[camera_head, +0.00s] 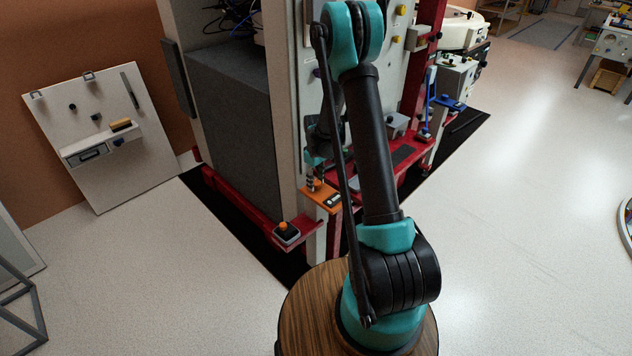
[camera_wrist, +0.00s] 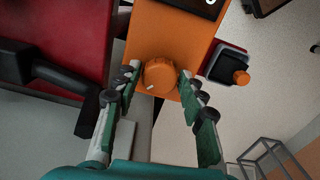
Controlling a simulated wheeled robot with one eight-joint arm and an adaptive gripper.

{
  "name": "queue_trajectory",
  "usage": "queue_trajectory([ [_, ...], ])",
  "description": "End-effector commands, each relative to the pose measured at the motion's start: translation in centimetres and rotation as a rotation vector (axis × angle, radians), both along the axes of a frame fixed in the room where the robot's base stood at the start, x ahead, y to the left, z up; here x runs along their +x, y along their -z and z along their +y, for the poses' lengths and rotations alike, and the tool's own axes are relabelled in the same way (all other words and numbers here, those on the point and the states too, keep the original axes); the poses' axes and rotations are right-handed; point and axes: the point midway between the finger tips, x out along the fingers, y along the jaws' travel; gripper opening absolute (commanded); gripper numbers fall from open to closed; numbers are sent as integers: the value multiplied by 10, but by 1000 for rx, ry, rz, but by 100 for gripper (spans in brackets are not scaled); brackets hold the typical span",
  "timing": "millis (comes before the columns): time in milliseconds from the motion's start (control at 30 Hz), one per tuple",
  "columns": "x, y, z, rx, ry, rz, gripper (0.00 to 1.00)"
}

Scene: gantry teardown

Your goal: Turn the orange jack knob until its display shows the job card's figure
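The round orange jack knob (camera_wrist: 159,75) sits on an orange plate (camera_wrist: 150,32) in the wrist view, with a white mark on its lower left side. My gripper (camera_wrist: 160,72) is open, with one finger on each side of the knob and small gaps between. The knob's display (camera_wrist: 200,4) is a dark panel cut off at the top edge; its figure cannot be read. In the head view the orange plate (camera_head: 319,194) and the display (camera_head: 333,200) are small, and my gripper (camera_head: 315,181) is over the plate, partly behind my arm. I cannot make out the job card.
A dark box with an orange button (camera_head: 285,232) stands on a red beam left of the plate; it also shows in the wrist view (camera_wrist: 241,77). A red structure and a black lever (camera_wrist: 50,75) lie left in the wrist view. A grey cabinet (camera_head: 230,140) stands behind.

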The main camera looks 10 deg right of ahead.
Motion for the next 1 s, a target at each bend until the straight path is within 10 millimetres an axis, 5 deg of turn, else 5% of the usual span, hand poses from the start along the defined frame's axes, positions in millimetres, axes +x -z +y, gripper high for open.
queue_trajectory([
  [233,0,0,0,0,0,0,6],
  [567,0,0,0,0,52,0,6],
  [1000,0,0,0,0,365,0,6],
])
